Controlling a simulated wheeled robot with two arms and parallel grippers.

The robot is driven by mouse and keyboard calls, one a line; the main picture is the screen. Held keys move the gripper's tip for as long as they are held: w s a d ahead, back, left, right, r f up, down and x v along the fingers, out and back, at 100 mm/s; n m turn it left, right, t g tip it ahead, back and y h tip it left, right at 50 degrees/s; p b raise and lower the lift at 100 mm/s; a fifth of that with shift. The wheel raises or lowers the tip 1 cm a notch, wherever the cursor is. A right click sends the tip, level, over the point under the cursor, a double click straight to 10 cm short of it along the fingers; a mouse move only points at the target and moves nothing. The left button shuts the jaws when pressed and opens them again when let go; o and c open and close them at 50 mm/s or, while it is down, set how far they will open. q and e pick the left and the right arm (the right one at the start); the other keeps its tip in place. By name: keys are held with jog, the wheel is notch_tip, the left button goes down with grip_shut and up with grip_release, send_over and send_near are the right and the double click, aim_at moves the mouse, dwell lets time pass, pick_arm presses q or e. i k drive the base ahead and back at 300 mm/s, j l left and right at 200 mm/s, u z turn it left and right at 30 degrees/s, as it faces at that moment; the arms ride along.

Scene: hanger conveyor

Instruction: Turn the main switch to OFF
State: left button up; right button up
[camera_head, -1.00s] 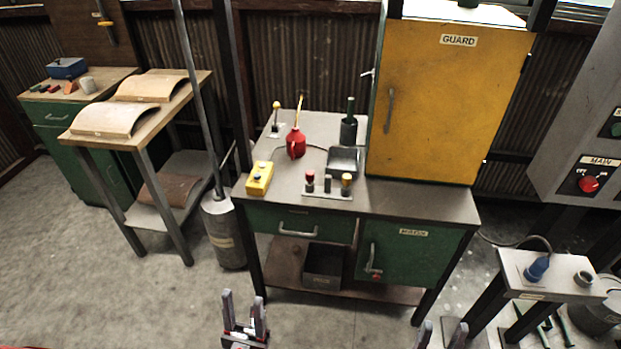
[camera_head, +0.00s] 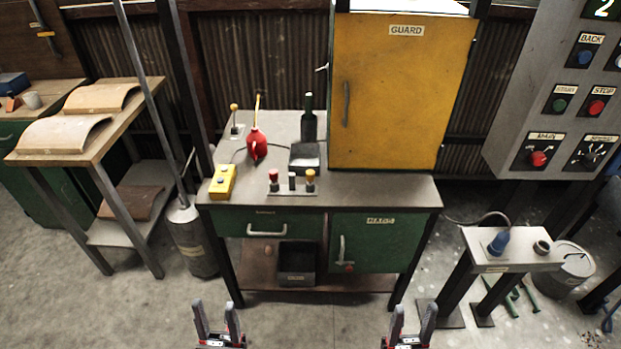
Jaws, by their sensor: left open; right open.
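The main switch (camera_head: 538,158) is a red rotary knob on a black plate labelled MAIN, low on the grey control panel (camera_head: 511,125) at the right. Its exact pointing direction is too small to tell. My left gripper (camera_head: 217,310) is open and empty at the bottom of the view, in front of the workbench. My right gripper (camera_head: 409,312) is open and empty at the bottom, well below and left of the switch. Both are far from the panel.
Other panel controls include a green START button (camera_head: 559,105), a red STOP button (camera_head: 596,107) and a black selector (camera_head: 590,154). A small stand (camera_head: 485,264) with a blue plug is below the panel. The workbench (camera_head: 350,190) with a yellow guard door (camera_head: 400,95) fills the middle.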

aim_at(538, 158)
jog(key=z, duration=1.25)
